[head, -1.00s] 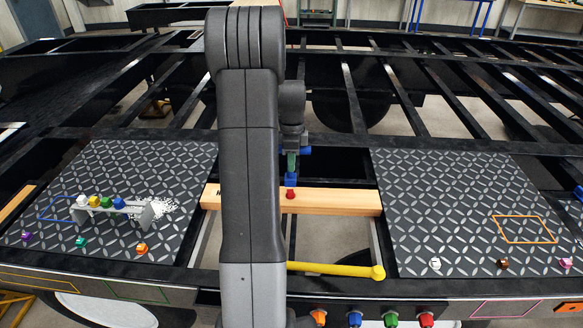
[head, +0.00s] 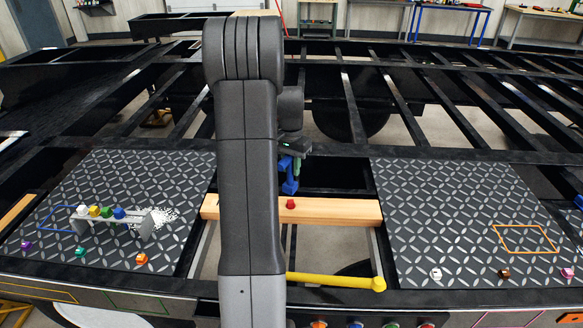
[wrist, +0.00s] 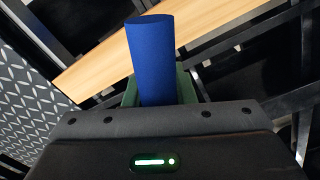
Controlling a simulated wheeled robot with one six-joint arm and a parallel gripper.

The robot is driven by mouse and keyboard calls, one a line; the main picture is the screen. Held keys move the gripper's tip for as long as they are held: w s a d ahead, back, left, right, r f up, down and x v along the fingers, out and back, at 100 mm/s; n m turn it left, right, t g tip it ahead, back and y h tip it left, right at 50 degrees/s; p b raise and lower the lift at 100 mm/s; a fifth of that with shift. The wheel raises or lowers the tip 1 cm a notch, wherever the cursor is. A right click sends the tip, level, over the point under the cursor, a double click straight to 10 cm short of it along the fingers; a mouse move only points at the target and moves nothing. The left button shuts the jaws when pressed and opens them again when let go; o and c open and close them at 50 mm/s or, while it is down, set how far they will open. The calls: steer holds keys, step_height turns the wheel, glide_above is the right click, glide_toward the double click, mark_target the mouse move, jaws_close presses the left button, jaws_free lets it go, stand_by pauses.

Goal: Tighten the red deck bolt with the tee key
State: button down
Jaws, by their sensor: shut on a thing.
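The red deck bolt (head: 291,203) stands on the light wooden plank (head: 340,211) between the two tread plates. My gripper (head: 293,157) is just behind and above it, shut on the blue tee key (head: 289,183). The key's lower end shows just above and behind the bolt; I cannot tell whether they touch. In the wrist view the blue key (wrist: 156,60) stands up large between the green fingers of my gripper (wrist: 160,95), with the plank (wrist: 215,20) beyond. The bolt is not visible there. My arm covers part of the plank in the head view.
A grey rack (head: 146,226) with several coloured pieces stands on the left plate (head: 105,180). Coloured bolts line both plates' front edges. A yellow bar (head: 340,281) lies in front of the plank. The right plate (head: 430,200) is mostly clear. Open gaps lie between the dark frame beams.

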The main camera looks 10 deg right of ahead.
mark_target(292, 183)
steer(key=n, duration=0.7)
steer(key=shift+w+r, duration=0.1)
steer(key=shift+r, duration=0.3)
steer(key=shift+f+b, duration=2.3)
steer(key=shift+f, duration=1.35)
steer(key=m, duration=0.3)
steer(key=shift+r+m, duration=0.1)
steer(key=shift+m, duration=0.3)
steer(key=m, duration=0.5)
steer(key=shift+d+m, duration=0.1)
steer(key=shift+m, duration=0.2)
steer(key=m, duration=0.4)
steer(key=shift+s+p, duration=0.2)
steer(key=shift+p, duration=0.1)
steer(key=m, duration=0.5)
steer(key=shift+s, duration=0.1)
